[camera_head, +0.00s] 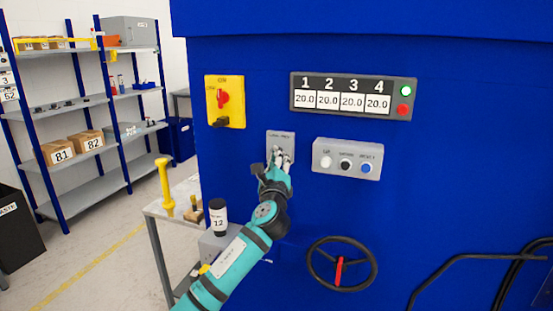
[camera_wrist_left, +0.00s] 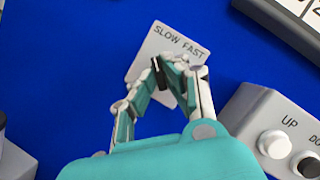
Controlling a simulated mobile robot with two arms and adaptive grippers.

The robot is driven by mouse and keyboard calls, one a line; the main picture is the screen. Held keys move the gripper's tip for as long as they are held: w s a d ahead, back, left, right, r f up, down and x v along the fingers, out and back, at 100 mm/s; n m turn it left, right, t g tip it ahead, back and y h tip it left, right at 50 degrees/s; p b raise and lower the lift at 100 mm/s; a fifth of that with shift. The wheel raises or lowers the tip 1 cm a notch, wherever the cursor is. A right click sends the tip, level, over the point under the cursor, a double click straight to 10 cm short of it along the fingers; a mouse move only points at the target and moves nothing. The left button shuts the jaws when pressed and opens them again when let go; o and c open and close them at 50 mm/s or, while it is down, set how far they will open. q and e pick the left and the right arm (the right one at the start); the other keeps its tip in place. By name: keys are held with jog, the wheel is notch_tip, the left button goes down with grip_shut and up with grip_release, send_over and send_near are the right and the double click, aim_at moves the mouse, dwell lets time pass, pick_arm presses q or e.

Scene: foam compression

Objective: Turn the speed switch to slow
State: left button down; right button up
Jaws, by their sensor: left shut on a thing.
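The speed switch plate (camera_head: 280,136) is a small light grey plate on the blue machine front. In the left wrist view the plate (camera_wrist_left: 150,50) reads SLOW at left and FAST at right. Below the label, a dark switch knob (camera_wrist_left: 158,72) shows partly between my fingertips. My left gripper (camera_head: 281,156) reaches up to the plate from below; in the left wrist view its fingers (camera_wrist_left: 170,68) are shut on the knob. The fingers hide most of the knob, so I cannot tell its exact setting. My right gripper is in neither view.
A grey button box (camera_head: 348,158) stands out just right of the plate. A yellow box with a red switch (camera_head: 224,101) is up left, and a display panel (camera_head: 352,97) is above. A handwheel (camera_head: 341,263) is below.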

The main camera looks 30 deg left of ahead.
pick_arm(q)
jog(key=shift+a+r, duration=0.2)
jog(key=shift+r, duration=0.3)
jog(key=c, duration=1.4)
grip_release()
jog(key=shift+f, duration=0.3)
jog(key=shift+w+f, duration=0.1)
jog(key=v, duration=1.2)
jog(key=shift+o, duration=0.2)
